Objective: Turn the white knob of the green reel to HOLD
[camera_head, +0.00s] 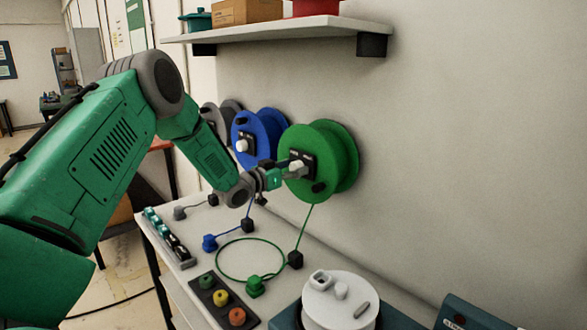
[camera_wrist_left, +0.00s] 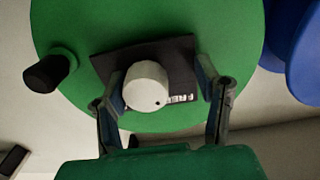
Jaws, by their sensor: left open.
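The green reel (camera_head: 335,158) is mounted on the wall, to the right of a blue reel. Its white knob (camera_head: 296,166) sits on a dark plate (camera_head: 306,162) at the reel's front. In the left wrist view the white knob (camera_wrist_left: 147,87) lies between the fingers of my left gripper (camera_wrist_left: 160,90), with a small dark dot on its face. The fingers are open, one on each side of the knob and its plate (camera_wrist_left: 180,60). Part of a label shows on the plate beside the knob, too small to read fully. My right gripper is not in view.
A black crank handle (camera_wrist_left: 45,74) sticks out of the green reel beside the plate. The blue reel (camera_head: 266,128) and a grey reel (camera_head: 210,112) are to the left. Below, the table holds cables, a button panel (camera_head: 222,298) and a white device (camera_head: 340,305). A shelf (camera_head: 290,28) is above.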

